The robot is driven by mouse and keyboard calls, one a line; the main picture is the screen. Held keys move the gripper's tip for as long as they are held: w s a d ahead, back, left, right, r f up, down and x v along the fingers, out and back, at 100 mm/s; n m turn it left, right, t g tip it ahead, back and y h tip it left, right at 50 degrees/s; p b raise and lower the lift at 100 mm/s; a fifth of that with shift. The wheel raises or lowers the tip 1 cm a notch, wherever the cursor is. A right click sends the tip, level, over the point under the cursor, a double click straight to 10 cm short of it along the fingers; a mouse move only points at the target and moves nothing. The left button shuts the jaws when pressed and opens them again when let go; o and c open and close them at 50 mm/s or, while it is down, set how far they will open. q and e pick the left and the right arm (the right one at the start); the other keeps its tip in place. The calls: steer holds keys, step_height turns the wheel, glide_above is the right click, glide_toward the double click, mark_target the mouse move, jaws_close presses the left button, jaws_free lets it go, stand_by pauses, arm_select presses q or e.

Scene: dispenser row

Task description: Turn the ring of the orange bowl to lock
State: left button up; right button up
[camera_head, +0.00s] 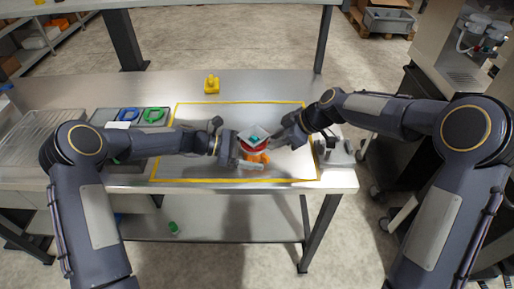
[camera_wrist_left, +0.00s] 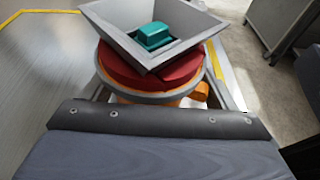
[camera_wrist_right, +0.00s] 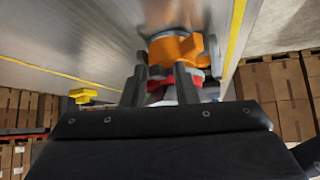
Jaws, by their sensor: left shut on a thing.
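The orange bowl (camera_head: 257,157) stands inside the yellow outline on the bench, with a red ring (camera_wrist_left: 140,75) above it. A grey square funnel (camera_wrist_left: 100,28) sits over the ring, with a teal block (camera_wrist_left: 152,37) inside; it looks turned at an angle. My left gripper (camera_head: 250,164) is shut on the orange bowl from the left, its fingers along either side. My right gripper (camera_wrist_right: 162,90) is at the right of the ring, fingers apart, with the red ring showing between and beyond them. Whether they touch it I cannot tell. The bowl also shows in the right wrist view (camera_wrist_right: 175,50).
A yellow object (camera_head: 211,84) stands at the back of the bench. A tray with a blue ring (camera_head: 129,114) and a green ring (camera_head: 155,114) lies at the left. A green item (camera_head: 173,227) is on the lower shelf. The outlined area behind the bowl is clear.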

mark_target(262, 156)
arm_select(q)
steer(key=shift+s+d+f, duration=0.1)
steer(key=shift+s+d, duration=0.1)
arm_select(e)
steer(key=shift+s+a+f, duration=0.15)
steer(key=shift+s+f, duration=0.5)
steer(key=shift+s, duration=0.1)
arm_select(q)
steer(key=shift+w+a+f, duration=0.1)
steer(key=shift+w+a, duration=0.1)
steer(key=shift+a, duration=0.05)
arm_select(e)
steer(key=shift+r, duration=0.3)
steer(key=shift+s+a, duration=0.15)
steer(key=shift+s, duration=0.2)
steer(key=shift+s+a, duration=0.15)
steer(key=shift+s, duration=0.15)
steer(key=shift+s+a, duration=0.2)
stand_by(0.3)
steer(key=shift+s+a, duration=0.15)
steer(key=shift+s, duration=0.05)
arm_select(q)
steer(key=shift+c, duration=0.2)
arm_select(e)
steer(key=shift+a, duration=0.1)
arm_select(q)
steer(key=shift+d, duration=0.1)
arm_select(e)
steer(key=shift+s+a, duration=0.15)
